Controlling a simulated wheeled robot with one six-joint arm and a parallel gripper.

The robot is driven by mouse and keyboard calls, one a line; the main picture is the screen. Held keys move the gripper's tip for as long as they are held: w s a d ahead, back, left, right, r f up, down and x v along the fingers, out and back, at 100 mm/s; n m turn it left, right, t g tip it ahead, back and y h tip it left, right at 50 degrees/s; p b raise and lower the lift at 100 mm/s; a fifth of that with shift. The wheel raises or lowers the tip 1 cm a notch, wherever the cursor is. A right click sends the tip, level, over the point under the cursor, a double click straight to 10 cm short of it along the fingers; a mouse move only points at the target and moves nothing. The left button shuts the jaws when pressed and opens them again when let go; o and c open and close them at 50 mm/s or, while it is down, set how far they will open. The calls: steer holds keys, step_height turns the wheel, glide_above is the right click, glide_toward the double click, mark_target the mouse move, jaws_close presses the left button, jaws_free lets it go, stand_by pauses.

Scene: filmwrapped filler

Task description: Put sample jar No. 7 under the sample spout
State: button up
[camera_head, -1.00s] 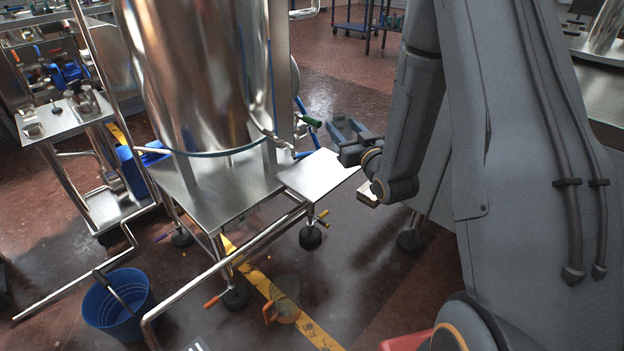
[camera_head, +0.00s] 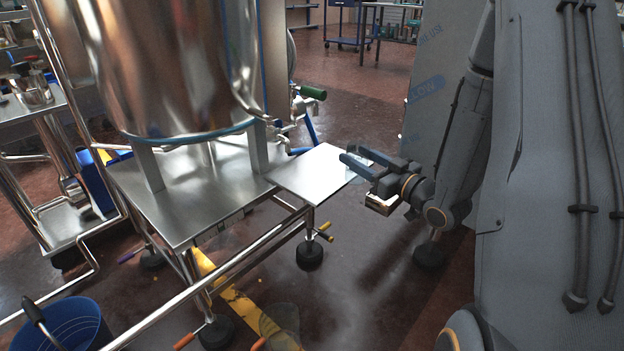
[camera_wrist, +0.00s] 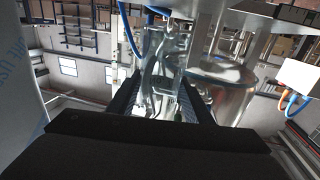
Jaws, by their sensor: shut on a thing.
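My gripper (camera_head: 352,158) is shut on a clear glass jar (camera_wrist: 165,58), which shows between its two dark fingers in the wrist view. In the head view the jar is only a faint, see-through shape below the fingers. I cannot read a number on it. The fingers are at the right end of the small steel shelf (camera_head: 312,180); I cannot tell whether the jar touches it. The sample valve (camera_head: 299,107) with a green handle (camera_head: 313,93) is on the vessel's right side, left of and behind my gripper. Its outlet is hard to make out.
The large film-wrapped steel vessel (camera_head: 165,70) stands on a steel frame left of the shelf. A pipe rail (camera_head: 215,275) runs along the front. A blue bucket (camera_head: 65,325) is on the floor at lower left. A film-wrapped panel (camera_head: 428,80) stands behind my arm.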

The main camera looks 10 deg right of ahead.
steer(key=shift+w+d+f+y+b, duration=0.1)
steer(key=shift+w+f+y+b, duration=0.1)
steer(key=shift+f+b, duration=0.3)
steer(key=shift+w+d+f+y+b, duration=0.15)
steer(key=shift+f+b, duration=0.15)
steer(key=shift+f, duration=0.3)
steer(key=f+b+x, duration=0.1)
steer(key=b+x, duration=0.1)
steer(key=x, duration=0.4)
steer(key=f+b+x, duration=0.2)
steer(key=x, duration=0.4)
steer(key=f+b+x, duration=0.1)
steer(key=b+x, duration=0.2)
steer(key=x, duration=0.2)
steer(key=shift+w+a+f, duration=0.15)
steer(key=shift+w+a, duration=0.15)
steer(key=shift+w, duration=0.05)
steer(key=o, duration=1.1)
